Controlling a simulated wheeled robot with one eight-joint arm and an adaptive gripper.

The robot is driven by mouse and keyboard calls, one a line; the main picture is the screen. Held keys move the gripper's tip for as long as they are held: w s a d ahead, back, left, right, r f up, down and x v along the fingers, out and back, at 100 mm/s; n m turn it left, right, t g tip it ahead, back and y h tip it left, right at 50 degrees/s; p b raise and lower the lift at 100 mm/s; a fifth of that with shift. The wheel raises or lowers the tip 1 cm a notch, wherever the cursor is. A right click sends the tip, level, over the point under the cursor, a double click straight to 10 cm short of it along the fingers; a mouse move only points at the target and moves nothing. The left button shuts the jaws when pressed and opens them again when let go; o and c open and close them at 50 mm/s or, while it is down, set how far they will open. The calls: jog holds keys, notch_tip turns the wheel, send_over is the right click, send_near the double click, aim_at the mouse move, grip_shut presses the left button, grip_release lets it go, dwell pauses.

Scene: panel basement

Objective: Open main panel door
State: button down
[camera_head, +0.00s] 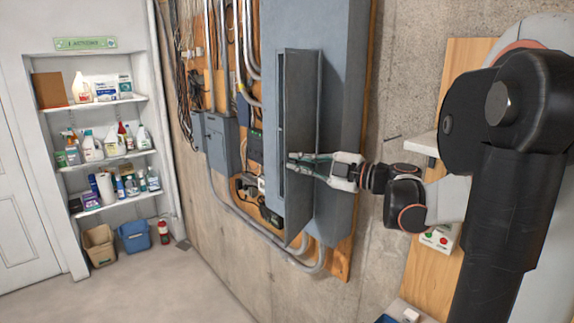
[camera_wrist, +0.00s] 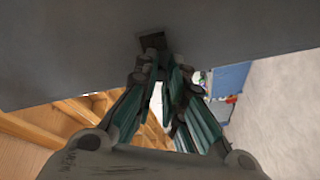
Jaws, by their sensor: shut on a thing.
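The main panel is a tall grey metal box (camera_head: 337,28) on the wall. Its narrow grey door (camera_head: 303,80) stands swung out at an angle, partly open, in the head view. My gripper (camera_head: 290,160) reaches in from the right across the door, with its fingertips near the door's left edge. In the wrist view, the grey door surface (camera_wrist: 70,45) fills the top, with a small dark latch (camera_wrist: 152,41) on it. There my gripper (camera_wrist: 157,58) has its green-sided fingers closed together at the latch. The fingertips partly hide the latch.
A smaller grey box (camera_head: 218,140), conduits and cables line the wall left of the panel. Shelves of bottles (camera_head: 110,158) stand at the far left, with a blue bin (camera_head: 134,236) below. The floor in front is clear.

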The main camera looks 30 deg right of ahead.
dwell(0.4)
jog(key=c, duration=1.6)
grip_release()
jog(key=v, duration=1.2)
jog(key=shift+w, duration=0.15)
